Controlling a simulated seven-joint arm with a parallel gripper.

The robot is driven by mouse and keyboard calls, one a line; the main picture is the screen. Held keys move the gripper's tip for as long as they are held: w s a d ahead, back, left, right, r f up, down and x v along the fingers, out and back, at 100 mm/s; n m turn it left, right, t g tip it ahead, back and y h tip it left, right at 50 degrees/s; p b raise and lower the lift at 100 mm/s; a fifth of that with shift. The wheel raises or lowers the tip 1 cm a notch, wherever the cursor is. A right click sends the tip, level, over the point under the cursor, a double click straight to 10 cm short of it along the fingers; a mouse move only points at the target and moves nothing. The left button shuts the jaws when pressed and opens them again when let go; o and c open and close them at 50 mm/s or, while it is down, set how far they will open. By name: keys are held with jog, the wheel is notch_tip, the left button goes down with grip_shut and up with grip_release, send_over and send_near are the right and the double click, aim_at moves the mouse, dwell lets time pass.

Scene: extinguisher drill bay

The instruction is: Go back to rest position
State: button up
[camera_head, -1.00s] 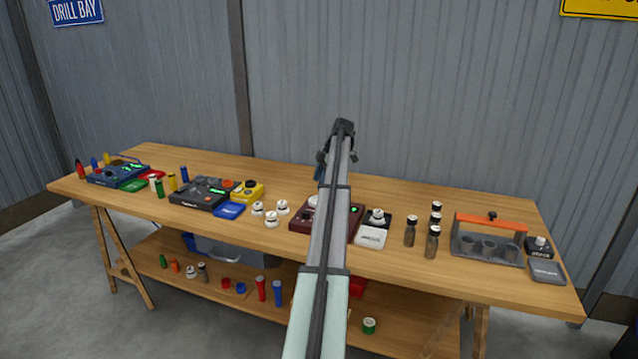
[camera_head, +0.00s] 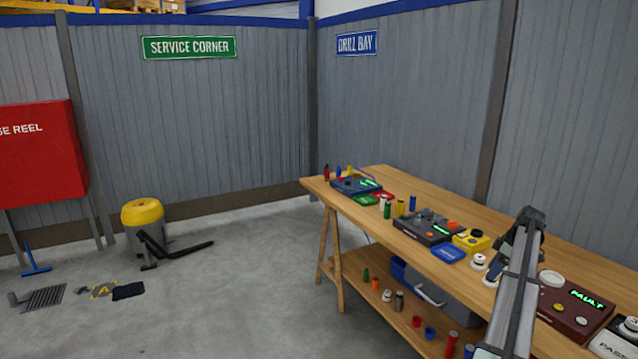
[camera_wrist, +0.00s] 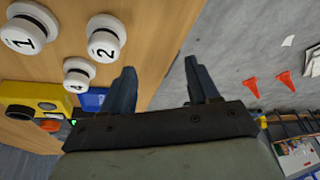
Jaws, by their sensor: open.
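My gripper (camera_wrist: 160,88) is open and empty in the wrist view, its two dark fingers spread apart over the table edge and the grey floor. White numbered knobs lie on the wooden table beside it: one marked 1 (camera_wrist: 28,30), one marked 2 (camera_wrist: 103,38) and a smaller-looking one (camera_wrist: 78,73). In the head view my arm reaches over the table (camera_head: 470,205) at the lower right, and the fingers are mostly hidden behind the wrist. The knobs (camera_head: 479,262) show partly beside it.
A dark red box (camera_head: 560,310) reads FAULT, right of my arm. A yellow device (camera_head: 472,241), blue pad (camera_head: 449,254) and black device (camera_head: 430,228) stand left of it. A lower shelf (camera_head: 365,272) holds small bottles. A yellow vacuum (camera_head: 142,218) stands on open floor at left.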

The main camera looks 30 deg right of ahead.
jog(key=w+a+f+m+g, duration=0.1)
jog(key=w+a+f, duration=0.45)
jog(key=a, duration=0.65)
jog(key=w+a+f+m, duration=0.1)
jog(key=w+a+f, duration=0.45)
jog(key=a, duration=0.55)
jog(key=w+a+f+m+g, duration=0.1)
jog(key=w+a+f, duration=0.45)
jog(key=a, duration=0.65)
jog(key=s+a+f+m+h, duration=0.1)
jog(key=a+f, duration=0.2)
jog(key=a, duration=0.7)
jog(key=s+a+f+g, duration=0.1)
jog(key=s+a+f, duration=0.15)
jog(key=a, duration=0.85)
jog(key=s+a+f+m+h, duration=0.1)
jog(key=a+f, duration=0.2)
jog(key=a, duration=0.7)
jog(key=s+a+f, duration=0.3)
jog(key=s+a, duration=0.4)
jog(key=a, duration=0.4)
jog(key=s+f+g, duration=0.3)
jog(key=s+f, duration=0.7)
jog(key=s, duration=0.4)
jog(key=s+f+g, duration=0.3)
jog(key=s+f, duration=0.7)
jog(key=s, duration=0.4)
jog(key=shift+s+f+m+g, duration=0.15)
jog(key=shift+s+m+g, duration=0.15)
jog(key=shift+s+g, duration=0.1)
